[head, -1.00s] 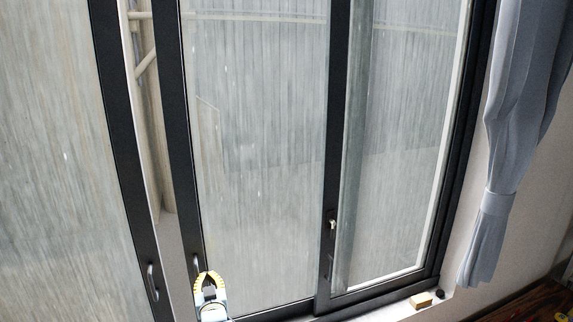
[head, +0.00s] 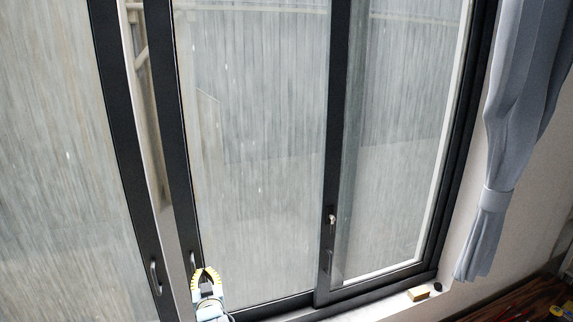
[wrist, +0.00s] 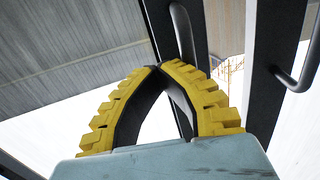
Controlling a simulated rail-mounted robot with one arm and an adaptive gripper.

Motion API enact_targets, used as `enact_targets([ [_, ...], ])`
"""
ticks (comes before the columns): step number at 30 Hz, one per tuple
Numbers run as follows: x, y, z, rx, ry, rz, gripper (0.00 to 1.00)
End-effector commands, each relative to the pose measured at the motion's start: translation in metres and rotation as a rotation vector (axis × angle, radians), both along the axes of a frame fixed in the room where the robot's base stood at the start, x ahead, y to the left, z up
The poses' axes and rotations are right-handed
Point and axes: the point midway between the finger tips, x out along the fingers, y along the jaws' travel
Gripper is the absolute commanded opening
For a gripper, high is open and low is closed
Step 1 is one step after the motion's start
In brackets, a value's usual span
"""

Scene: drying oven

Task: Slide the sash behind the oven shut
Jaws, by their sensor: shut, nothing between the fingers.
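The middle glass sash (head: 262,150) has a dark left stile (head: 170,120) with a small handle (head: 192,262) low on it. A narrow upright gap (head: 150,130) stands between this stile and the dark stile of the left sash (head: 122,130). My gripper (head: 206,271) is shut and empty at the low end of the middle sash's stile. In the wrist view its yellow fingertips (wrist: 157,68) meet beside the sash's handle (wrist: 184,35). Whether they touch the handle or stile, I cannot tell. The oven is not in view.
The left sash has its own handle (head: 154,274), also seen in the wrist view (wrist: 300,72). A small wooden block (head: 418,293) and a dark knob (head: 437,287) sit on the sill at right. A grey curtain (head: 500,130) hangs at the right.

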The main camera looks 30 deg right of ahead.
Motion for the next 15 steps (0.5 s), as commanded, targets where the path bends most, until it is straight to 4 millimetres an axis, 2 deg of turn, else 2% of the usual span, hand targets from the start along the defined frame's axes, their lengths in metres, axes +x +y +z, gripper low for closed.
enact_targets([
  [15,0.0037,0.009,-0.0014,0.0,-0.002,0.004,0.0],
])
